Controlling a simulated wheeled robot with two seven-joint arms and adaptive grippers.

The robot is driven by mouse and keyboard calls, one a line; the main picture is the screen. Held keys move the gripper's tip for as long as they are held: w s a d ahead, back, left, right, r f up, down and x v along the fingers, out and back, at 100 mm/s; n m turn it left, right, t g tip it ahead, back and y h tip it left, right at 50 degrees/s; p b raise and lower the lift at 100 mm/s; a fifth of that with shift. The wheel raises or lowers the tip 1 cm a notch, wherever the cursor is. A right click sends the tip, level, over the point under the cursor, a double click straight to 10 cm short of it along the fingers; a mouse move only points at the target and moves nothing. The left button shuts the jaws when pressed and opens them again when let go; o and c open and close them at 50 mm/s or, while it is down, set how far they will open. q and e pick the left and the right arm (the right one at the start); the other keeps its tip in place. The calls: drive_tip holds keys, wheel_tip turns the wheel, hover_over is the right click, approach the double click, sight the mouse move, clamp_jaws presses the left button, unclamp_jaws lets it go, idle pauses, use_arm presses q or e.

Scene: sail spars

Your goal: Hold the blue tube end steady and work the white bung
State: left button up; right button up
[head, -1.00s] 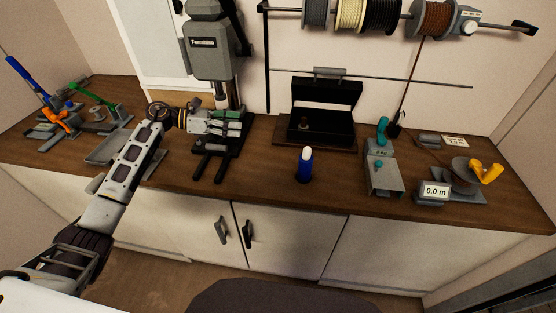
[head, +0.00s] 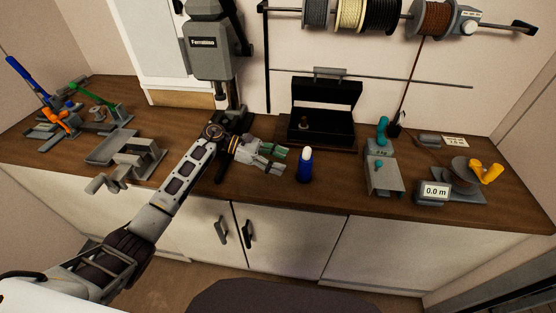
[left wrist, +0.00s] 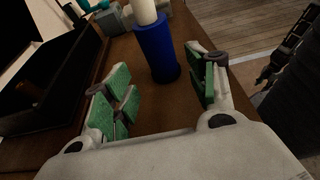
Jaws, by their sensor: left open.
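The blue tube (head: 304,172) stands upright on the wooden bench near its front edge, with the white bung (head: 307,153) at its top end. The tube also shows in the left wrist view (left wrist: 157,52), with the bung (left wrist: 144,11) partly cut off by the top edge. My left gripper (head: 283,161) is just left of the tube, apart from it. In the left wrist view its green-padded fingers (left wrist: 160,88) are spread wide and empty, and the tube stands beyond and between them.
An open black case (head: 325,131) stands behind the tube. A grey drill press (head: 209,55) is at the back left. A grey stand (head: 384,178) and a 0.0 m counter (head: 434,191) are to the right. Bare bench lies between the tube and the stand.

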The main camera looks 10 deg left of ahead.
sight(300, 168)
use_arm(q)
drive_tip(key=shift+d, duration=0.1)
drive_tip(key=shift+x, duration=3.75)
clamp_jaws()
drive_tip(key=shift+f, duration=0.1)
drive_tip(key=shift+f, duration=0.1)
drive_tip(key=shift+o, duration=0.8)
unclamp_jaws()
drive_tip(key=c, duration=1.4)
drive_tip(key=shift+o, duration=0.2)
